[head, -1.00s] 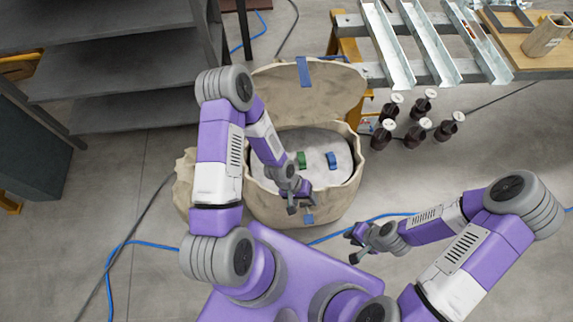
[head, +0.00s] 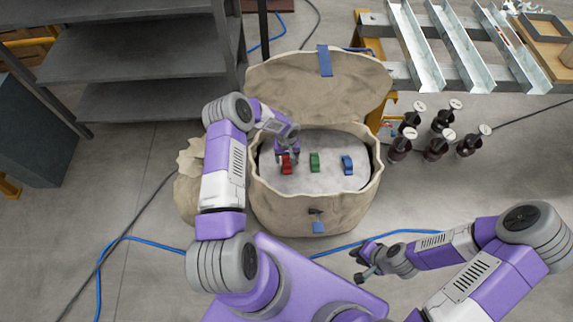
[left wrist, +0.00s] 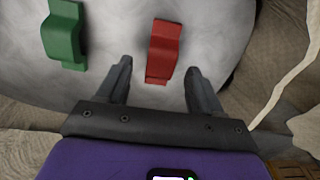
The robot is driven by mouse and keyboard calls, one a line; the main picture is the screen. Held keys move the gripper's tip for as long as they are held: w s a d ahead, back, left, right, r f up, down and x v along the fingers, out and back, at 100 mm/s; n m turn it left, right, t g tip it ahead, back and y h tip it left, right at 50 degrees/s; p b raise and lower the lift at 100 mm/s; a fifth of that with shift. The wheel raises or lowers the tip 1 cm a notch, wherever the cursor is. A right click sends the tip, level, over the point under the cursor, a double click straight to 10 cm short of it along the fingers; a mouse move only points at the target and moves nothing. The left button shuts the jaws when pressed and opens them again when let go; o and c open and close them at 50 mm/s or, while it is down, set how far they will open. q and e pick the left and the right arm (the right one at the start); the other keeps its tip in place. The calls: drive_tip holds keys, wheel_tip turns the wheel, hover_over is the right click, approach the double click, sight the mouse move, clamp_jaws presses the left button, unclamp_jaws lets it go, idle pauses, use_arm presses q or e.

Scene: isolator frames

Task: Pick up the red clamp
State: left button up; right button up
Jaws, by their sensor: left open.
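The red clamp (head: 287,164) lies on the pale round surface (head: 325,182) inside the open tan bag, left of a green clamp (head: 315,161) and a blue clamp (head: 347,165). My left gripper (head: 288,157) is over the bag at the red clamp. In the left wrist view the red clamp (left wrist: 163,52) lies just beyond and between the open fingertips (left wrist: 158,65), with its near end reaching into the gap. Its surface seems untouched by the fingers. The green clamp (left wrist: 63,34) is to its left. My right gripper (head: 362,263) is outside the bag, small in view.
The tan bag's (head: 322,218) raised rim surrounds the clamps, and its lid (head: 320,85) stands open behind. Several dark bottles (head: 437,142) stand on the floor to the right. Grey shelves (head: 150,55) are at the left, metal rails (head: 455,45) at the back right.

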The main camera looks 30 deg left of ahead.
sight(286, 161)
use_arm(q)
wheel_tip(286, 161, down, 3)
drive_tip(key=shift+f+b, duration=0.2)
drive_tip(key=shift+b, duration=0.15)
drive_tip(key=shift+c, duration=0.5)
drive_tip(key=shift+r, duration=0.1)
clamp_jaws()
wheel_tip(286, 161, up, 10)
drive_tip(key=p, duration=0.3)
